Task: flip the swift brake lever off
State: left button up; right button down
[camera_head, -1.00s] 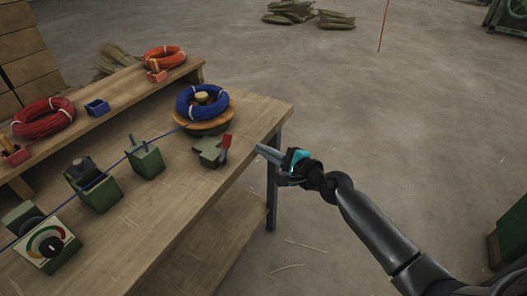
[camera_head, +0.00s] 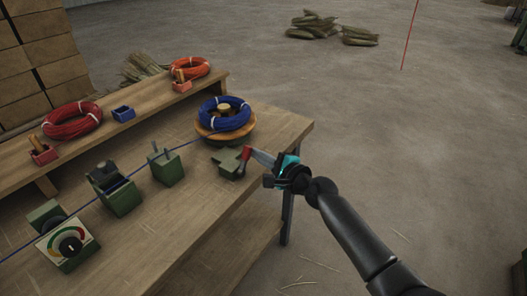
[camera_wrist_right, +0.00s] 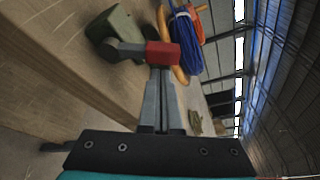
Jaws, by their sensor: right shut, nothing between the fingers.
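The brake lever has a red handle (camera_head: 245,153) on a green block (camera_head: 228,162) at the right end of the bench, in front of the swift (camera_head: 225,123), which carries a blue coil. My right gripper (camera_head: 254,156) is shut and empty, coming in from the right, with its tips at the red handle. In the right wrist view the shut fingers (camera_wrist_right: 160,85) reach up to the red handle (camera_wrist_right: 162,55) and appear to touch it. The green block (camera_wrist_right: 115,32) is left of it there. My left gripper is in neither view.
A blue wire runs from the swift past a green guide post (camera_head: 166,167), a green clamp-like unit (camera_head: 115,190) and a dial gauge (camera_head: 68,246). A raised shelf behind holds red (camera_head: 72,121) and orange (camera_head: 183,68) coils. The floor right of the bench is open.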

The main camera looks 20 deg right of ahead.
aim_at(248, 154)
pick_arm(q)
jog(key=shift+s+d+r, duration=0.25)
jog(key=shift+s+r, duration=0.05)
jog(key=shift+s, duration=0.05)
pick_arm(e)
jog(key=shift+s+a+r, duration=0.25)
jog(key=shift+a, duration=0.05)
